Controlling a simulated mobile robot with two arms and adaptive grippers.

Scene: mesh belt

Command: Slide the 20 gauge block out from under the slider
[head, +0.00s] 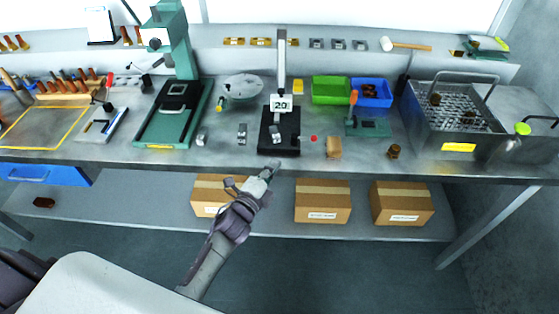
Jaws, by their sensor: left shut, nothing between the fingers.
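A height stand with a black base (279,148) and an upright grey column (282,65) stands near the front edge of the bench. A white square marked 20 (281,103) shows at the column's lower part; I cannot tell whether it is a label or the block's face. A small metal piece (277,135) shows on the base below it. The slider's contact with the block is too small to make out. My left gripper (271,169) is shut and empty, just in front of the base at the bench's front edge. My right gripper is not in view.
Left of the stand are small metal blocks (242,134) and a green press (172,112). To the right are a red-tipped piece (313,139), a tan block (334,148), green bin (331,90) and wire-mesh basket (459,110). Cardboard boxes (323,201) sit on the lower shelf.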

